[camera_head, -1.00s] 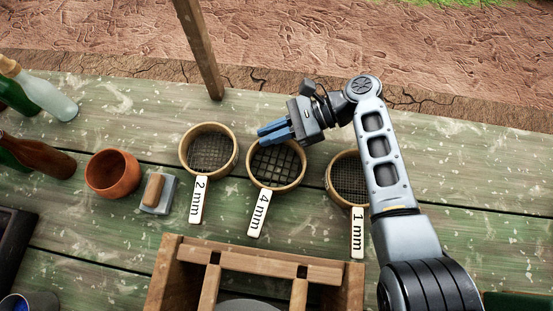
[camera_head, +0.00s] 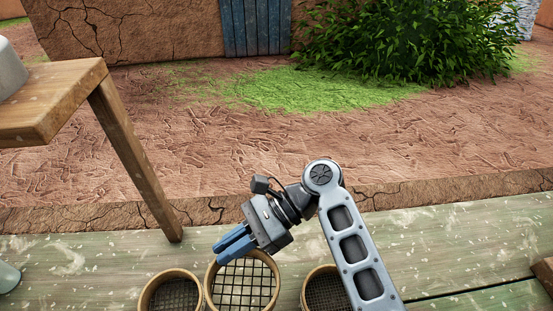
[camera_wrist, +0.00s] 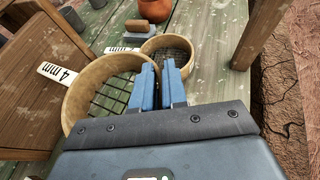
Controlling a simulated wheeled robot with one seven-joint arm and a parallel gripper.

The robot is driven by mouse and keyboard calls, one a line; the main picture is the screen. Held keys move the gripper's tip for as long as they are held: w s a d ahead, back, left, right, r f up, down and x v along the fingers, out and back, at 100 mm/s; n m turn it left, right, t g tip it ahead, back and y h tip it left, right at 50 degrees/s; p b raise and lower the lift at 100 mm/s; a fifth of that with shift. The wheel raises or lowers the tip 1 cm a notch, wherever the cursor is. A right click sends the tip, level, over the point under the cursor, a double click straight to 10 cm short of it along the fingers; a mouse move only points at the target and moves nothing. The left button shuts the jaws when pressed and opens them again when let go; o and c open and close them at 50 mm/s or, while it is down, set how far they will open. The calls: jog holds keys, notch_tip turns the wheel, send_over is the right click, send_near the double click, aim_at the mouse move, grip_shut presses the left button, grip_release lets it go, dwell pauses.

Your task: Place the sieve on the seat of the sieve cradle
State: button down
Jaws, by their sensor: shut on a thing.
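My gripper (camera_head: 224,250) is shut on the rim of the 4 mm sieve (camera_head: 274,272), a round wooden ring with a coarse wire mesh. The sieve looks larger than its neighbours and seems raised a little off the table. In the wrist view its ring (camera_wrist: 92,82) lies left of my fingers (camera_wrist: 159,68), with the white "4 mm" label (camera_wrist: 57,73) pointing left. The sieve cradle is out of the head view; brown wooden boards (camera_wrist: 35,75) at the left of the wrist view appear to be part of it. Its seat cannot be made out.
The 2 mm sieve (camera_head: 144,296) stands close left of the held one, and the 1 mm sieve (camera_head: 310,290) to the right. A wooden post (camera_head: 137,165) rises at the table's far edge. A clay pot (camera_wrist: 187,18) and a grey block (camera_wrist: 140,38) are beyond the sieves.

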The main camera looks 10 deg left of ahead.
notch_tip(320, 180, down, 9)
jog(key=shift+f, duration=0.1)
dwell(0.7)
